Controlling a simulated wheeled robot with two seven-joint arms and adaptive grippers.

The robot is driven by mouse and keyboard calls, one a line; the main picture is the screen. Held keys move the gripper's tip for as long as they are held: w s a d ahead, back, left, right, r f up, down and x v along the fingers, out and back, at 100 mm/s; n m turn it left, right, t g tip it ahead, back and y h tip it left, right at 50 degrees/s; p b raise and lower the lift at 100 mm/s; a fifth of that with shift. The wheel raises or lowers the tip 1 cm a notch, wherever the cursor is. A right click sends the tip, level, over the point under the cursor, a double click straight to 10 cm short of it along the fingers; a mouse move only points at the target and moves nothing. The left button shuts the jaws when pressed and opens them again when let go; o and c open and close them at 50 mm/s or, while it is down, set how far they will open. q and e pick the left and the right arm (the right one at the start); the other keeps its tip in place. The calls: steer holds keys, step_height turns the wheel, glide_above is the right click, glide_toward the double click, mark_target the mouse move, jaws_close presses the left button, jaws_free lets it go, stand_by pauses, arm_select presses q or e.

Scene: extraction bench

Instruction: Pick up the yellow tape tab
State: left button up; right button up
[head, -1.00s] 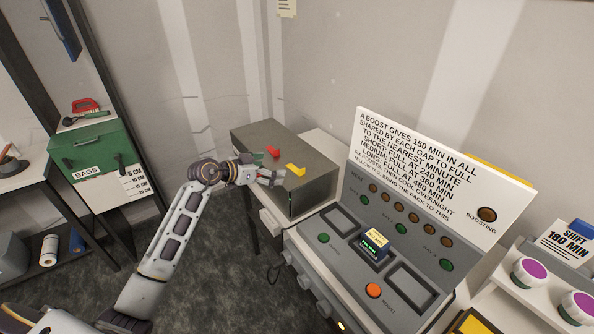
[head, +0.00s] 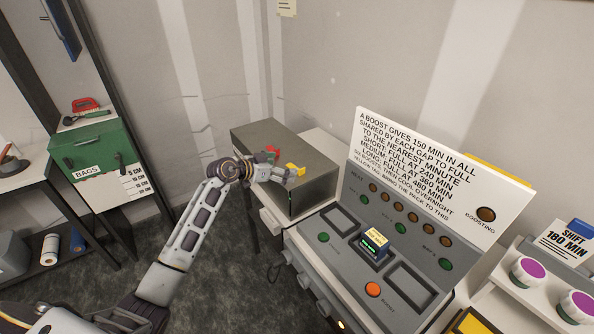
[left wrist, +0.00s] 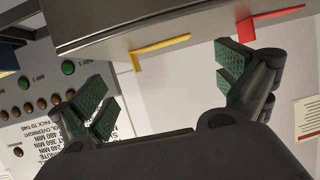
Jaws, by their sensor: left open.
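The yellow tape tab (head: 296,168) is a small bent strip at the edge of the top of a grey box (head: 312,188). In the left wrist view the yellow tape tab (left wrist: 162,48) shows beyond my fingers, sideways between them, with a short leg bent down over the box edge. My left gripper (head: 286,174) is open, its green-padded fingers apart and empty, close beside the tab. It also shows in the left wrist view (left wrist: 165,85). I cannot tell whether a finger touches the tab. My right gripper is not in view.
A red tab (head: 272,151) lies on the same box near the yellow one, close to a finger in the left wrist view (left wrist: 262,20). A sloped control panel (head: 330,258) with buttons and a sign (head: 440,150) stands to the right of the box.

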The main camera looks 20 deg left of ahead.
mark_target(292, 164)
arm_select(q)
steer(key=shift+w+d+f+p, duration=0.15)
steer(key=shift+w+d, duration=0.15)
steer(key=shift+w, duration=0.4)
steer(key=shift+w+d+f+p, duration=0.15)
steer(key=shift+w+d, duration=0.15)
steer(key=shift+w, duration=0.4)
steer(key=shift+x, duration=1.05)
steer(key=shift+c, duration=0.3)
steer(key=c, duration=1.5)
steer(key=shift+f, duration=0.1)
jaws_close()
